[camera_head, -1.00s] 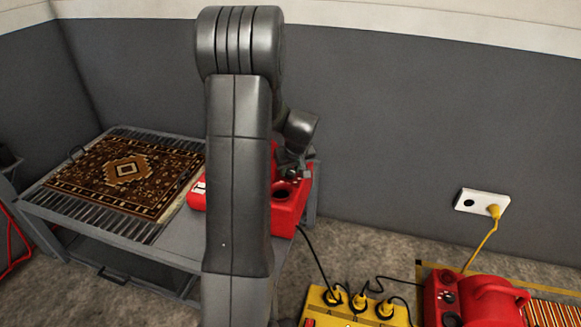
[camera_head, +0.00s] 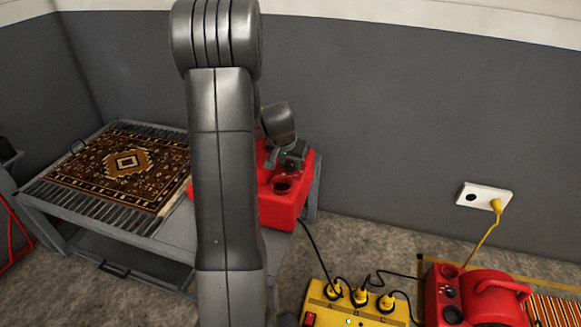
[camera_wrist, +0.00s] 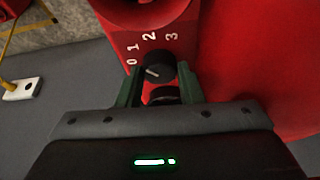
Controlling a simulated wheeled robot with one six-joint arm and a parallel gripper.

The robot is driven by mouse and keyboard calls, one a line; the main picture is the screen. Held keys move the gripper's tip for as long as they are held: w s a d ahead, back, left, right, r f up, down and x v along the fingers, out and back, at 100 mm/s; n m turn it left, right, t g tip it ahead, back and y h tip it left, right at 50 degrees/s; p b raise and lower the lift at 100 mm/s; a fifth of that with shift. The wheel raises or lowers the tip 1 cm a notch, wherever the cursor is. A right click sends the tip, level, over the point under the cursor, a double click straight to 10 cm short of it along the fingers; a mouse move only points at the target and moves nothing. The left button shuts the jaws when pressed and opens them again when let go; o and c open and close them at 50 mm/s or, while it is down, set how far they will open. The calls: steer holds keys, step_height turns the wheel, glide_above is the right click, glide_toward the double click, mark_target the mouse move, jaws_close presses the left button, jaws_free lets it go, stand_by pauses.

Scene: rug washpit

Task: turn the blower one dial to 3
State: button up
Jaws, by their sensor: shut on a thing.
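A red blower (camera_head: 287,211) with a round dark opening stands on the grey table, partly hidden behind my arm. In the wrist view its red face (camera_wrist: 225,45) carries a black dial (camera_wrist: 160,66) with the white numbers 0, 1, 2 and 3 around it. The dial's white mark slants left, roughly toward the 0 side. My gripper (camera_wrist: 160,74) is shut on the dial, one green-grey finger on each side. A second black round part (camera_wrist: 164,94) shows just below the dial. In the head view my gripper (camera_head: 291,158) is small and partly hidden at the blower.
A patterned rug (camera_head: 122,167) lies on the slatted grey table (camera_head: 165,231). A second red blower (camera_head: 489,299) stands on the floor at right. A yellow power box (camera_head: 350,312) with several plugs is beside it. A white wall outlet (camera_head: 484,197) holds a yellow plug.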

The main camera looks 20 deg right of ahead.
steer(key=shift+f+m+g+h+b, duration=0.1)
steer(key=shift+m+g+h+b, duration=0.25)
steer(key=shift+m+b, duration=0.85)
steer(key=o, duration=1)
steer(key=shift+c, duration=0.2)
steer(key=p+v, duration=0.4)
steer(key=v, duration=1)
steer(key=shift+w, duration=0.15)
